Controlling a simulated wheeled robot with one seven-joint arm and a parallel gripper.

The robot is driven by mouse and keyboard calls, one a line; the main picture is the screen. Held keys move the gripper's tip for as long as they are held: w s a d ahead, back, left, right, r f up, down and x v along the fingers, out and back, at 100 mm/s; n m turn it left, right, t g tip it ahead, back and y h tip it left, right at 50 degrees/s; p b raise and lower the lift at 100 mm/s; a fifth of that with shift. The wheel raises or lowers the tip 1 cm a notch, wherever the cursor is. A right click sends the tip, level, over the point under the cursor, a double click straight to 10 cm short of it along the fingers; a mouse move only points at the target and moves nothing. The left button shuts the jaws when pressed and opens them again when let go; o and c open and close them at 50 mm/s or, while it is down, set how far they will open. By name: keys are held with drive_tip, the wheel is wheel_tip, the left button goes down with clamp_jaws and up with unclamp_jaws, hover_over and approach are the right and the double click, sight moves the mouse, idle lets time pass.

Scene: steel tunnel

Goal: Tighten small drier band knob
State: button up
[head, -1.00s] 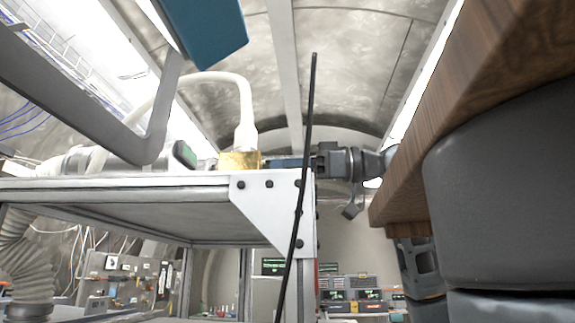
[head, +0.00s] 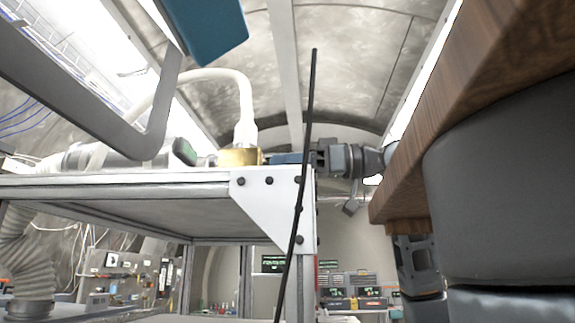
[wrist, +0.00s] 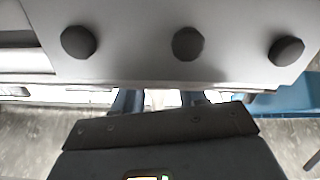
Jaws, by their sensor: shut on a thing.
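My gripper (head: 284,158) reaches in from the right at the level of the cart's top, its dark blue fingers beside a brass fitting (head: 238,157). In the wrist view my gripper (wrist: 160,100) has its two blue fingers shut on a small pale thing (wrist: 160,98), mostly hidden by the wrist housing and a white plate. I cannot clearly make out a knob. A grey cylinder with a green end (head: 140,155), probably the drier, lies on the cart left of the fitting; a pale band (head: 97,158) is around it.
The white cart (head: 120,183) has a bolted corner plate (head: 262,195) just below my gripper. A thin black rod (head: 306,140) crosses in front. A white hose (head: 245,100) rises from the fitting. A wooden tabletop (head: 460,120) fills the right.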

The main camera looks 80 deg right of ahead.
drive_tip(key=shift+d+m, duration=0.1)
drive_tip(key=shift+m, duration=2.4)
drive_tip(key=o, duration=0.8)
drive_tip(key=shift+s+d+b, duration=0.15)
drive_tip(key=shift+s+b, duration=0.45)
drive_tip(key=shift+s, duration=1.35)
drive_tip(key=shift+s+d+b, duration=0.15)
drive_tip(key=shift+s+b, duration=0.45)
drive_tip(key=shift+s, duration=1.35)
